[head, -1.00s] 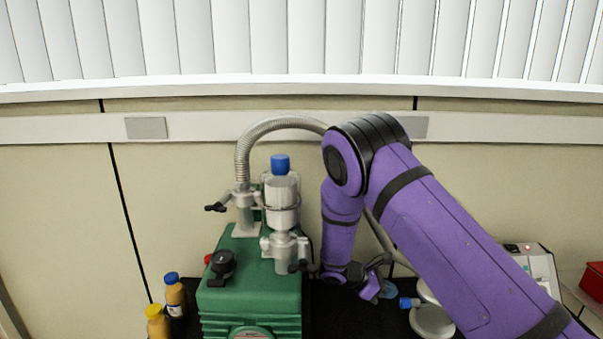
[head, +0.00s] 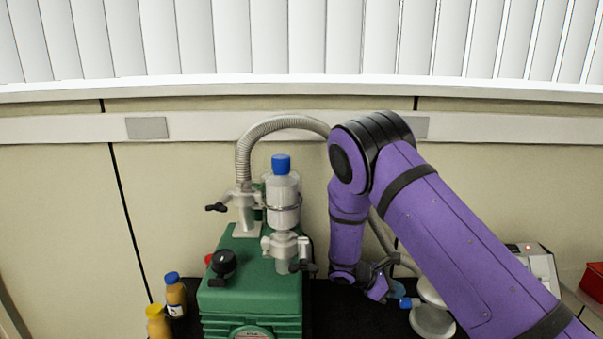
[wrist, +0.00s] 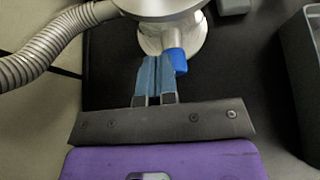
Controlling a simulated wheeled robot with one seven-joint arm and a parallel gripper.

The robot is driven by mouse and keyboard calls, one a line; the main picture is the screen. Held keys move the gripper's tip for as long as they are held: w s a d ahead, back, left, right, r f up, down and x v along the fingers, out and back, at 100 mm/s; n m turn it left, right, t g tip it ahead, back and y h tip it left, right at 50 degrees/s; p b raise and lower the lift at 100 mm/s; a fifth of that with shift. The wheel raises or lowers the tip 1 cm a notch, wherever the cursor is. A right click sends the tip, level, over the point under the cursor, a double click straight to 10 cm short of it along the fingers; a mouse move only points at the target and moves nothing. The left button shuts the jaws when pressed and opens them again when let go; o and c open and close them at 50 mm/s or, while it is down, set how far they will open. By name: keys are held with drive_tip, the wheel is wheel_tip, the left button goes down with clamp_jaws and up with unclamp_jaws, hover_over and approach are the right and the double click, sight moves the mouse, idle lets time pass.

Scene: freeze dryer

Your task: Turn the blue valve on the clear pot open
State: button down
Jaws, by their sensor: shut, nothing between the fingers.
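The blue valve (head: 405,302) is on the left side of the pot (head: 432,320), low at the right of the green pump. In the wrist view the blue valve (wrist: 178,62) sits on the pale, shiny pot (wrist: 160,8), whose upper part is cut off by the frame. My gripper (head: 398,289) is just left of and above the valve in the head view. In the wrist view my gripper's pale blue fingers (wrist: 156,62) are together and empty, with their tips just left of the valve. I cannot tell whether they touch it. My arm hides part of the pot.
A green pump (head: 250,285) with a clear bottle (head: 283,200) stands left of my arm. A ribbed hose (wrist: 35,65) runs at the left in the wrist view. A dark grey box (wrist: 303,75) stands at the right.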

drive_tip(key=shift+s+d, duration=0.35)
drive_tip(key=shift+s+r, duration=0.1)
drive_tip(key=shift+s, duration=0.9)
drive_tip(key=shift+s+f, duration=0.15)
drive_tip(key=shift+f, duration=0.1)
drive_tip(key=shift+r, duration=0.15)
drive_tip(key=a, duration=0.6)
drive_tip(key=shift+a+r, duration=0.2)
drive_tip(key=shift+r, duration=0.15)
